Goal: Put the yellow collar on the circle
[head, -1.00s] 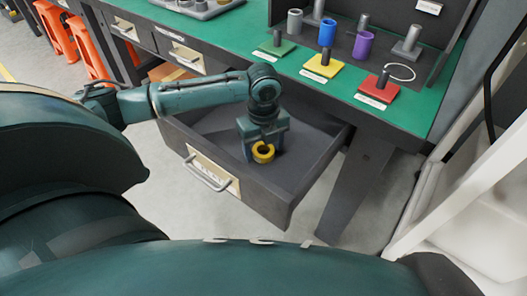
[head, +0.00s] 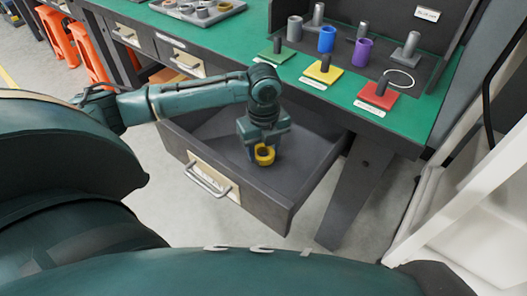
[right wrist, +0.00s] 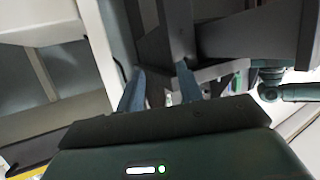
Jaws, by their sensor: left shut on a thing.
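The yellow collar (head: 264,155) is a short ring inside the open drawer, at the lower end of my left gripper (head: 263,147). The left gripper points down into the drawer and is shut on the collar. I cannot tell whether the collar touches the drawer floor. The circle (head: 400,78) is a thin white ring outline at the right of the green bench top, beside the red base. My right gripper (right wrist: 160,88) shows in the right wrist view with its two fingers apart and nothing between them.
The drawer (head: 300,165) has raised walls around my left gripper. On the bench stand green, yellow (head: 324,71) and red (head: 378,95) bases with pegs, plus grey, blue (head: 327,38) and purple cylinders. A tray (head: 225,8) of parts lies at the back left.

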